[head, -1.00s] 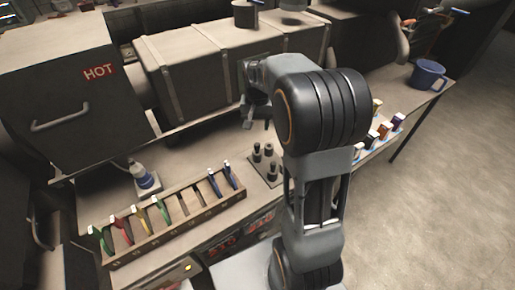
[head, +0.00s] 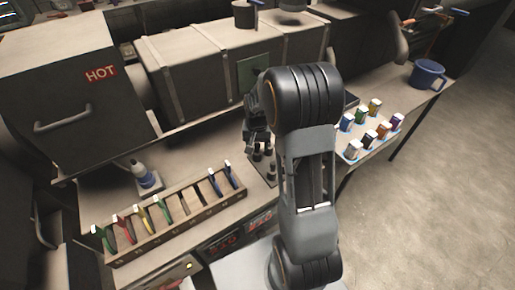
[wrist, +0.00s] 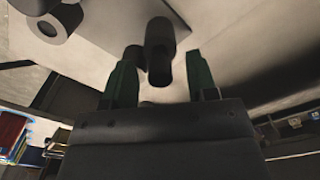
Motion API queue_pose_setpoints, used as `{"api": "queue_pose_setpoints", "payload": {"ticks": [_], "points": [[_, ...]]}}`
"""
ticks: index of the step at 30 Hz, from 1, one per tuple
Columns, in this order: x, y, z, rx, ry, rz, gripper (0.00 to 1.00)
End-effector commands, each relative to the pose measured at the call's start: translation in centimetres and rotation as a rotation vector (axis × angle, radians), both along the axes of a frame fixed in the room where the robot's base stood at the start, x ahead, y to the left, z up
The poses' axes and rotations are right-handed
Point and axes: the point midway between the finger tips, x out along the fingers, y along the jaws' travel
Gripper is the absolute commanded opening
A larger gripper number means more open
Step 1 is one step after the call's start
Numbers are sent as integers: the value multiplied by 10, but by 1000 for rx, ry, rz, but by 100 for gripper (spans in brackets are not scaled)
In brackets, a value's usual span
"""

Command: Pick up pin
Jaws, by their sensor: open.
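Several short black pins (head: 271,168) stand upright on a dark plate at the middle of the bench, partly hidden by my arm. In the wrist view, one dark pin (wrist: 159,38) lies between the two green-grey fingers of my gripper (wrist: 160,68), with a gap on each side. My gripper is open and holds nothing. A second pin (wrist: 57,22) is at the upper left of the wrist view, outside the fingers. In the head view, my gripper (head: 257,138) is low over the pins, and its fingertips are hard to make out.
A wooden rack (head: 175,228) with coloured pen-like items stands left of the pins. Several coloured boxes (head: 370,136) and a blue mug (head: 428,75) are at the right. A large dark machine (head: 205,75) stands behind.

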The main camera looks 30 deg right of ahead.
Motion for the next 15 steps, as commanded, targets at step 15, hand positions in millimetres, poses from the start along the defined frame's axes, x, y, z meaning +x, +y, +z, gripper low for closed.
{"api": "queue_pose_setpoints", "payload": {"ticks": [15], "points": [[0, 0, 0, 0, -1, 0, 22]]}}
